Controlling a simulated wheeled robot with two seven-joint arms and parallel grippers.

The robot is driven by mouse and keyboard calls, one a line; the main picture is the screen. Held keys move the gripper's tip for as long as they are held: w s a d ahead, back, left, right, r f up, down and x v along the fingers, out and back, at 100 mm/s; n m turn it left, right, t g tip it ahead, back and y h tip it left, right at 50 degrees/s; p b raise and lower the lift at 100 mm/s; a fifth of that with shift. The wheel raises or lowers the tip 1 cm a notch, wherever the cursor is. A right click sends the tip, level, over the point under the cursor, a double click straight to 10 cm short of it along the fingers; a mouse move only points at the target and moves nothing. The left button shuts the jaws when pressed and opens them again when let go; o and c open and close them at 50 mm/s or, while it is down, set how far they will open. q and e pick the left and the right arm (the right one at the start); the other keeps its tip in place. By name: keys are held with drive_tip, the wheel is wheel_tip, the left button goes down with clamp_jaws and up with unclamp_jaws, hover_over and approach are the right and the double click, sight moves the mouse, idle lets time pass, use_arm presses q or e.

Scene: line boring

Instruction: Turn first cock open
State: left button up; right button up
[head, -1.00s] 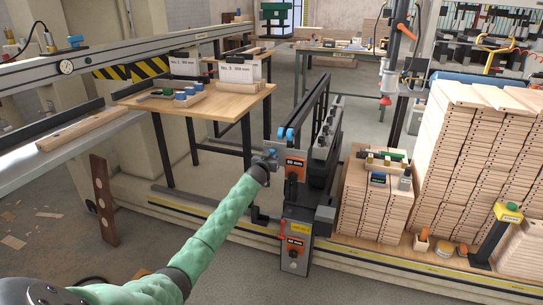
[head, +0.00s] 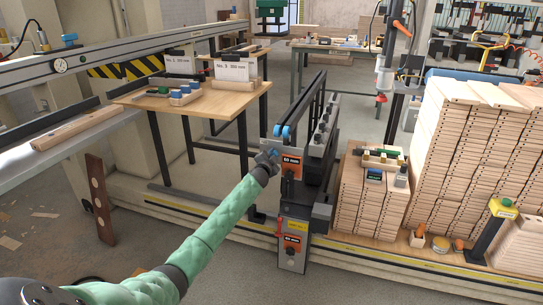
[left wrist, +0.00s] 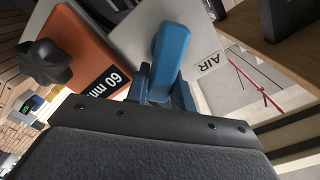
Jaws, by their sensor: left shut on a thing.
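The first cock shows in the left wrist view as a blue lever (left wrist: 172,48) on a light grey plate marked "AIR" (left wrist: 205,65). My left gripper (left wrist: 160,88) is shut on this lever; its dark palm fills the bottom of that view and hides part of the grip. In the head view my left gripper (head: 268,158) is at the left side of the upper end plate of the dark boring unit (head: 318,165), beside the orange "60 mm" label (head: 291,167). The cock is mostly hidden there by the gripper. My right gripper is not in view.
A black knob (left wrist: 42,63) sits on the orange plate close to the lever. A wooden table (head: 225,105) is behind left; stacked boards (head: 470,150) stand at right.

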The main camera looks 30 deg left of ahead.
use_arm(q)
drive_tip(key=shift+d+f+m, duration=0.15)
drive_tip(key=shift+f+m, duration=0.1)
drive_tip(key=shift+m, duration=0.65)
drive_tip(key=m, duration=0.2)
drive_tip(key=f+m, duration=0.1)
drive_tip(key=m, duration=0.1)
drive_tip(key=shift+d+b, duration=0.2)
drive_tip(key=shift+b, duration=0.1)
drive_tip(key=shift+f+m, duration=0.3)
drive_tip(key=shift+m, duration=0.7)
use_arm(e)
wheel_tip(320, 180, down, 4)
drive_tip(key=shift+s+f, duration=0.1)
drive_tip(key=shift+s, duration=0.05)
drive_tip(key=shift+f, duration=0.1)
use_arm(q)
drive_tip(key=o, duration=1)
drive_tip(key=shift+w+d, duration=0.1)
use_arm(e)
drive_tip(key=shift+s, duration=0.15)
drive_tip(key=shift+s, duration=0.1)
